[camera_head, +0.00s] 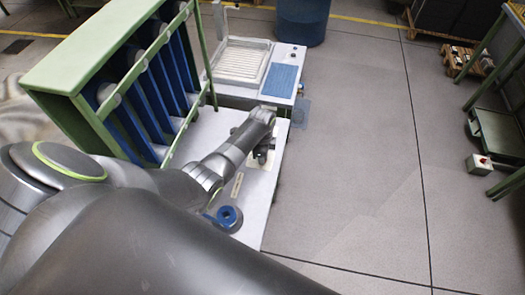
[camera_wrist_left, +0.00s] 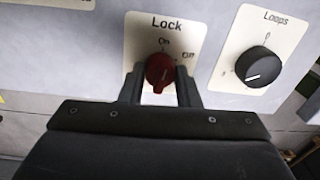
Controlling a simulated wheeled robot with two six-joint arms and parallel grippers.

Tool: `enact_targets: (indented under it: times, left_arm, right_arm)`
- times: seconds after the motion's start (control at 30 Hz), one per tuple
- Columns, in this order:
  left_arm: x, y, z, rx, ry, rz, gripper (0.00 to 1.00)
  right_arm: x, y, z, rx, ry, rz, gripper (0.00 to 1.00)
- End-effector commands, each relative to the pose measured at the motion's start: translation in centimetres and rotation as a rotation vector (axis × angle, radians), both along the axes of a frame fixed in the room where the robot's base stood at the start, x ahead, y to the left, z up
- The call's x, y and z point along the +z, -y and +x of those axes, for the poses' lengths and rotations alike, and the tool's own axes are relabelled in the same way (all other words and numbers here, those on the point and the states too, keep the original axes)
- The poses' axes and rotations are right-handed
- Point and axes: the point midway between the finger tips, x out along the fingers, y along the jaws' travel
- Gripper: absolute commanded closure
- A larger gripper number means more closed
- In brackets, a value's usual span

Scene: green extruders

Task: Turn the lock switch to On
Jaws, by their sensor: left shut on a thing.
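The red lock switch (camera_wrist_left: 159,72) sits on a cream label plate (camera_wrist_left: 185,36) marked "Lock", with "On" above the knob and "Off" to its upper right. My left gripper (camera_wrist_left: 160,84) has one finger on each side of the red knob and is shut on it. The knob's pointer is hard to read; it seems to stand near upright, towards "On". In the head view my left gripper (camera_head: 262,158) is at the panel of the machine, and the switch is hidden there. My right gripper is not in view.
A black "Loops" knob (camera_wrist_left: 258,66) is close to the right of the lock switch. In the head view a green frame with blue parts (camera_head: 105,50) stands left of my arm. A blue reel (camera_head: 228,216) lies nearer. Open floor (camera_head: 370,150) is to the right.

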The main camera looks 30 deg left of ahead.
Motion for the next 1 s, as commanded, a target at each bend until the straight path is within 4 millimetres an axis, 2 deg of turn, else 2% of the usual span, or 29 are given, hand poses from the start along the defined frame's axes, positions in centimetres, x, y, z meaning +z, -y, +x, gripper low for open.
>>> enact_targets:
  times: [0.3,0.83,0.87,1.0]
  left_arm:
    - [0.14,-0.09,0.10,0.114,0.002,0.003,0.93]
    - [0.08,-0.09,0.09,0.135,0.002,0.002,0.93]
    - [0.08,-0.09,0.09,0.135,0.002,0.002,0.67]
    - [0.05,-0.06,0.07,0.135,0.001,0.002,0.49]
  right_arm:
    - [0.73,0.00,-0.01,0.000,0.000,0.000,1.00]
    - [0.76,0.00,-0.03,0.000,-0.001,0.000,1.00]
    - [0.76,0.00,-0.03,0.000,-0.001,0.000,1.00]
    - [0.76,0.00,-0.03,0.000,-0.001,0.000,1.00]
